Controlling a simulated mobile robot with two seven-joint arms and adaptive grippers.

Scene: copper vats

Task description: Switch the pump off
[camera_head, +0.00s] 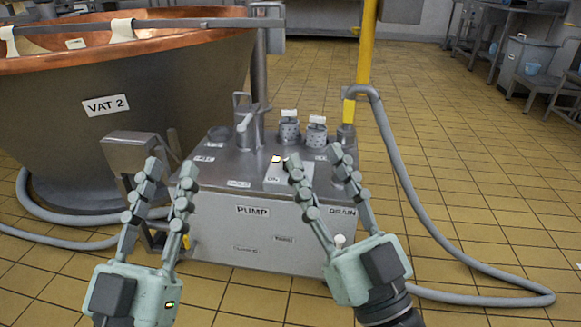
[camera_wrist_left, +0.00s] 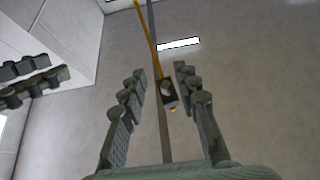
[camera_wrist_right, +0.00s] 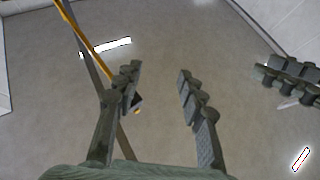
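The pump is a grey metal box (camera_head: 253,247) labelled PUMP, standing on the floor in the middle of the head view. Its top carries an upright lever-like fitting (camera_head: 243,122), two perforated cylinders with white tags (camera_head: 289,130) (camera_head: 316,134), and a small pale lit square (camera_head: 276,159) by a label panel. I cannot tell which part is the switch or how it is set. My left gripper (camera_head: 171,166) is open and empty, before the box's left side. My right gripper (camera_head: 314,157) is open and empty, before its right part, partly hiding the top and DRAIN label.
The copper-rimmed VAT 2 (camera_head: 105,105) stands at the left. A yellow post (camera_head: 366,45) rises behind the pump. A grey hose (camera_head: 412,195) loops over the tiled floor at the right. The wrist views show mainly the ceiling. Open floor (camera_head: 480,150) lies to the right.

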